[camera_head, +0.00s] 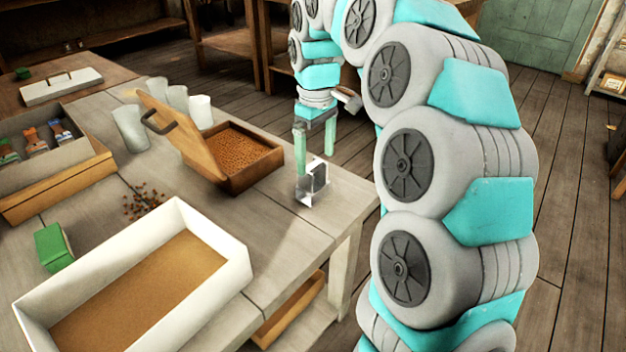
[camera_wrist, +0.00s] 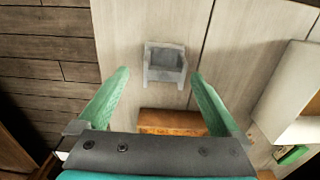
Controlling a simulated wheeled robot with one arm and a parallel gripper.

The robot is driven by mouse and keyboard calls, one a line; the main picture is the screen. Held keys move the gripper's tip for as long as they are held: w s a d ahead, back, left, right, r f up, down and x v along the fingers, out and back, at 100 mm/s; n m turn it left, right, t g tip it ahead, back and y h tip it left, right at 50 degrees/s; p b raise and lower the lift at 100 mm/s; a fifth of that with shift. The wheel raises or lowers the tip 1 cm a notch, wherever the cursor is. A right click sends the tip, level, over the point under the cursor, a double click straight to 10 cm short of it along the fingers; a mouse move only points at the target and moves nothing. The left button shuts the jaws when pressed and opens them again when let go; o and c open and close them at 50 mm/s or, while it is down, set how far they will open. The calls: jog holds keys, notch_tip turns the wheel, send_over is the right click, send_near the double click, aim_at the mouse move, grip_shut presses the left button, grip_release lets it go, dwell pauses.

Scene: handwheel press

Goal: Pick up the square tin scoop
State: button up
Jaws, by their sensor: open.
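The square tin scoop (camera_head: 313,182) is a small grey metal piece standing on the light wooden table near its right edge. The wrist view shows the scoop (camera_wrist: 165,64) from above, with an open square hollow and two short prongs on the near side. My gripper (camera_head: 314,164) is open above the scoop, its two green fingers pointing down. In the wrist view the gripper (camera_wrist: 160,73) has the scoop between its fingertips, with a gap on each side. I cannot tell how far above it the fingertips are.
A brown box of pellets with a raised wooden lid (camera_head: 181,137) stands just left of the scoop. A white-walled tray (camera_head: 222,240), green block (camera_head: 53,247), and several pale cups (camera_head: 131,128) are farther left. The table's right edge (camera_head: 352,226) is close by.

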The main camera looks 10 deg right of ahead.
aim_at(313, 165)
jog(key=shift+a+f+p, duration=0.15)
jog(key=shift+a+f, duration=0.05)
jog(key=shift+f, duration=1.1)
jog(key=shift+a+f+p, duration=0.15)
jog(key=shift+f, duration=1.1)
jog(key=c, duration=1.4)
jog(key=shift+r, duration=0.1)
jog(key=shift+r, duration=1.7)
jog(key=s, duration=0.5)
jog(key=s+d+r+b, duration=0.1)
jog(key=s, duration=0.4)
jog(key=s+b, duration=0.1)
jog(key=s, duration=0.5)
jog(key=shift+d+r, duration=0.2)
jog(key=shift+d, duration=0.15)
